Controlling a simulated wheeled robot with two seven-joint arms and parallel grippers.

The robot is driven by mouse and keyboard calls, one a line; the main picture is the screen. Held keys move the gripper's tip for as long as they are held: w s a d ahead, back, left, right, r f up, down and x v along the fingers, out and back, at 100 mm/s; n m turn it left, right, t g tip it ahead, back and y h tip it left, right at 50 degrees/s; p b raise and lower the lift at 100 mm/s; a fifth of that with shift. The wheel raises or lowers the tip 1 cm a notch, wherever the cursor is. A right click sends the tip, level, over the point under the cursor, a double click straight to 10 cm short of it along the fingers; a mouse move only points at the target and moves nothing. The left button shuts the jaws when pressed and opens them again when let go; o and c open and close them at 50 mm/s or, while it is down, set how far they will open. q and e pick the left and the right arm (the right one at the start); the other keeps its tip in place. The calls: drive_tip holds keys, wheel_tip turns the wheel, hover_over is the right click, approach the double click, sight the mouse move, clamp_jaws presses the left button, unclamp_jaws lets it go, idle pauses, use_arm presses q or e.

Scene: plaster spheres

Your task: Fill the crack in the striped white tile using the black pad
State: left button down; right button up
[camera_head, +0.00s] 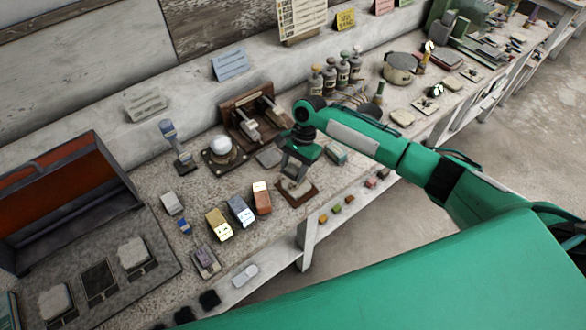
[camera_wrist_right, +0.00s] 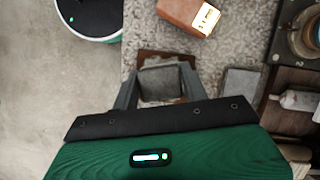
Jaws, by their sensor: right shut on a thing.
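My right gripper (camera_head: 296,168) points down over a small brown wooden base near the bench's front edge. A pale tile (camera_head: 297,188) lies on this base; stripes and a crack cannot be made out. In the right wrist view my right gripper (camera_wrist_right: 161,76) is shut on a dark grey pad (camera_wrist_right: 161,83), which looks like the black pad. The brown base (camera_wrist_right: 168,55) shows just beyond the pad, and the pad and fingers hide most of it. I cannot tell whether the pad touches the tile. My left gripper is not in view.
Brown (camera_head: 262,198), blue-white (camera_head: 241,211) and yellow blocks (camera_head: 219,225) stand left of the base. A white ball in a holder (camera_head: 222,146) and a wooden clamp rack (camera_head: 250,120) stand behind. A red-lined bin (camera_head: 60,205) is at the left. Bottles (camera_head: 330,80) stand beyond the arm.

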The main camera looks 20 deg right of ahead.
sight(293, 187)
drive_tip(key=shift+f+b, duration=1.65)
drive_tip(key=shift+f, duration=0.85)
drive_tip(key=shift+f, duration=0.4)
